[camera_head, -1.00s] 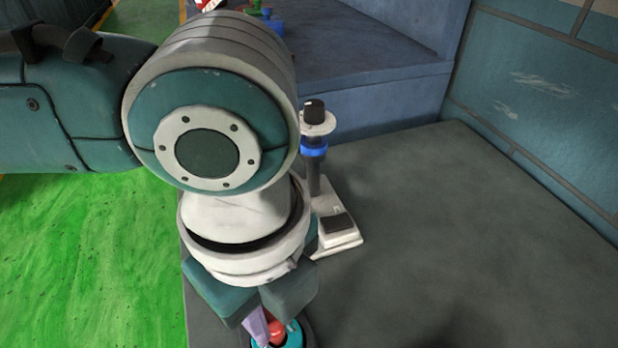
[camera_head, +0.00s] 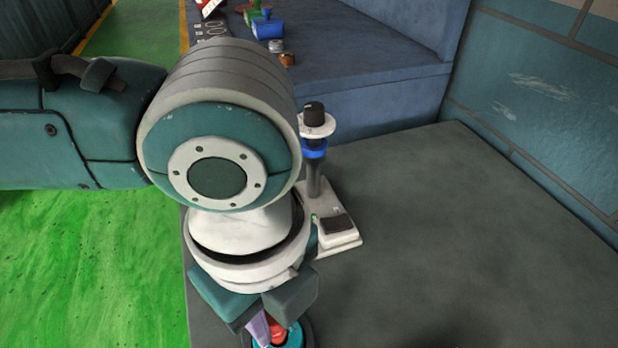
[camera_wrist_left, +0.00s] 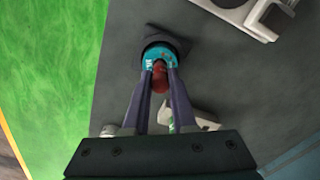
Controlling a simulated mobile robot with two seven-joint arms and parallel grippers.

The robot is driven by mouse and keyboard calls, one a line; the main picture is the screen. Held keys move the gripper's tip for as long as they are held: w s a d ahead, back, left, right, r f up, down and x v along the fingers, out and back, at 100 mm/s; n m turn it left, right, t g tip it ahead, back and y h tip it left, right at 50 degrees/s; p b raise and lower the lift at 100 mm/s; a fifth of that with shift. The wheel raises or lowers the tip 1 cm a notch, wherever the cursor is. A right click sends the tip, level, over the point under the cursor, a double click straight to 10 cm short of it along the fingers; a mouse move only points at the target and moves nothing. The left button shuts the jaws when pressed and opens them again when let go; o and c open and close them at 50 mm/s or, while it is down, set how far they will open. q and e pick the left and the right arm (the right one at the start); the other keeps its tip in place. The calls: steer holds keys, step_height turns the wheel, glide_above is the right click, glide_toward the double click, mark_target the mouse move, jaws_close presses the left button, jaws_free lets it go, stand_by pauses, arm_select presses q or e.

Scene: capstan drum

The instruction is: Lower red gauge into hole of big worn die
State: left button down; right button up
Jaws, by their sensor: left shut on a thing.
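The red gauge (camera_head: 277,331) is at the bottom of the head view, partly covered by my left gripper (camera_head: 268,334). It shows in the left wrist view (camera_wrist_left: 160,74) between the two fingertips of my left gripper (camera_wrist_left: 163,82), which is shut on it. The big worn die (camera_head: 293,339) is a teal ring on a dark base. In the left wrist view the die (camera_wrist_left: 152,54) surrounds the gauge's far end as seen from above. The hole is hidden by the gauge, and I cannot tell whether the tip is inside it. My right gripper is not in view.
A white-based stand (camera_head: 340,240) with a dark post, blue collar and black knob is just right of my left arm. The dark tabletop (camera_head: 460,240) is clear to the right. A blue-grey ledge (camera_head: 380,95) with small coloured parts stands behind. Green floor (camera_head: 90,270) lies left.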

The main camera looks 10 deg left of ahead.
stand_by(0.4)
arm_select(q)
steer(key=shift+p, duration=0.3)
steer(key=shift+f, duration=0.3)
stand_by(0.7)
steer(key=shift+p, duration=0.45)
steer(key=shift+f, duration=0.25)
stand_by(0.7)
steer(key=shift+p, duration=0.3)
